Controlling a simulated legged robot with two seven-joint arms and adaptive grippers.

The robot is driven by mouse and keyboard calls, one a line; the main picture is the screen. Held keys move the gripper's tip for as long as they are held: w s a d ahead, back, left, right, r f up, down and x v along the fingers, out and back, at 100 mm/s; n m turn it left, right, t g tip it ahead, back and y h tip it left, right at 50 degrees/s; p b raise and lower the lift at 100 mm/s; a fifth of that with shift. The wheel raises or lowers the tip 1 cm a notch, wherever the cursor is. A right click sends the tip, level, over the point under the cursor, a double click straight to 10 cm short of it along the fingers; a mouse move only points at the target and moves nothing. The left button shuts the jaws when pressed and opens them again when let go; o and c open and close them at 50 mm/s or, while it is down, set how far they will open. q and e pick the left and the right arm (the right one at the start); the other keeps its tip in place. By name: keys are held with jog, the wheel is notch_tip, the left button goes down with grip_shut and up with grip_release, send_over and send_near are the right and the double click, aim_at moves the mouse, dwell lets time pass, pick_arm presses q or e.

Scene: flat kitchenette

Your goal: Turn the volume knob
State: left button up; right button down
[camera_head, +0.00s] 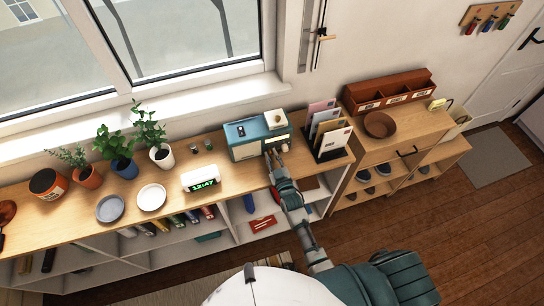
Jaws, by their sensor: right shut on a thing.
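A teal and cream radio (243,137) stands on the wooden shelf top below the right part of the window. My right arm reaches up from the bottom of the view. My right gripper (273,153) is at the radio's front face, toward its middle and right, and is shut on the volume knob. The fingers cover the knob, so its marking and angle cannot be seen. My left gripper is not in view.
A letter rack (330,135) stands close to the radio's right. A digital clock (201,179) is to its left, with small plates (151,197) and potted plants (162,155) further left. The shelf top between clock and radio is mostly clear.

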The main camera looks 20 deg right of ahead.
jog(key=m+p, duration=0.1)
jog(key=m, duration=0.1)
jog(key=shift+m, duration=1.1)
jog(key=c, duration=1)
grip_release()
jog(key=shift+f, duration=0.1)
jog(key=shift+c, duration=0.2)
jog(key=s, duration=1.2)
jog(key=shift+d, duration=0.35)
jog(key=shift+f, duration=0.1)
